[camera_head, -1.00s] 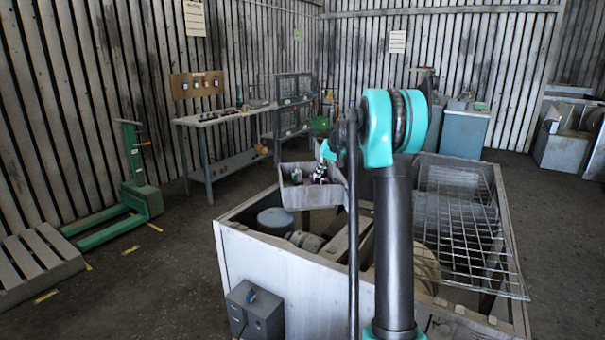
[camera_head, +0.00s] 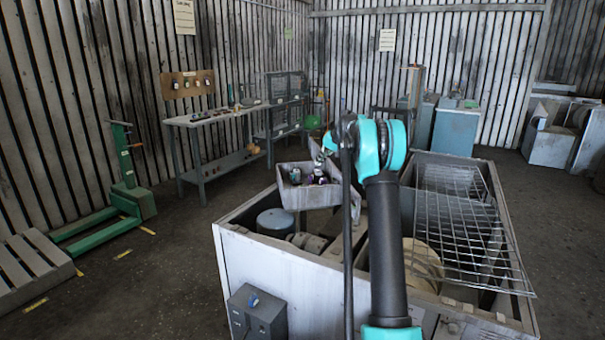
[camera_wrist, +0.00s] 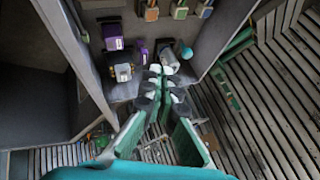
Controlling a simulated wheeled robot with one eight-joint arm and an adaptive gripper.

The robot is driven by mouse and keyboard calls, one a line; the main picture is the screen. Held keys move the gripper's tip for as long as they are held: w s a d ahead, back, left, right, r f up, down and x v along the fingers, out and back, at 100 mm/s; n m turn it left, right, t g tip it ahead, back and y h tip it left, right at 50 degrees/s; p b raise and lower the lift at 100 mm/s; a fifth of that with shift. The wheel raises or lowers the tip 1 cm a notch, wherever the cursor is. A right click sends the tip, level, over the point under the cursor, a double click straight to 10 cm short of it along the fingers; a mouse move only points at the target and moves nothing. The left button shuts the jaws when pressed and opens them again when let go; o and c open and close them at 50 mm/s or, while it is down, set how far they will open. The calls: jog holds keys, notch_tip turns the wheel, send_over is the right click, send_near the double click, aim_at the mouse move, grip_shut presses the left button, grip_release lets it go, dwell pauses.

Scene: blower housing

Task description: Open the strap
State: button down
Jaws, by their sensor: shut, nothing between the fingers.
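I cannot make out the strap for certain in either view. A small grey open box (camera_head: 311,195) stands at the far edge of the blower housing (camera_head: 285,277), with small dark and purple parts in it. In the wrist view my gripper (camera_wrist: 163,80) is shut and empty, its fingertips over or inside a grey box. Near the tips are a silver rounded part (camera_wrist: 170,60), a teal round knob (camera_wrist: 186,52), a silver block (camera_wrist: 123,72) and a purple block (camera_wrist: 112,36). I cannot tell whether the tips touch any of them. In the head view my arm partly hides this spot.
A wire grid (camera_head: 465,235) lies over the housing's right side, reaching past its edge. A grey switch box (camera_head: 257,312) is on the front wall. A workbench (camera_head: 200,121) and a green pallet truck (camera_head: 128,195) stand at left.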

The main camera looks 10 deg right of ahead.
aim_at(292, 176)
jog(key=x, duration=0.9)
jog(key=a, duration=0.2)
jog(key=w+a, duration=0.1)
jog(key=shift+a+f, duration=0.15)
jog(key=shift+f, duration=0.2)
jog(key=shift+w+a, duration=0.15)
jog(key=shift+a, duration=0.35)
jog(key=shift+a, duration=0.1)
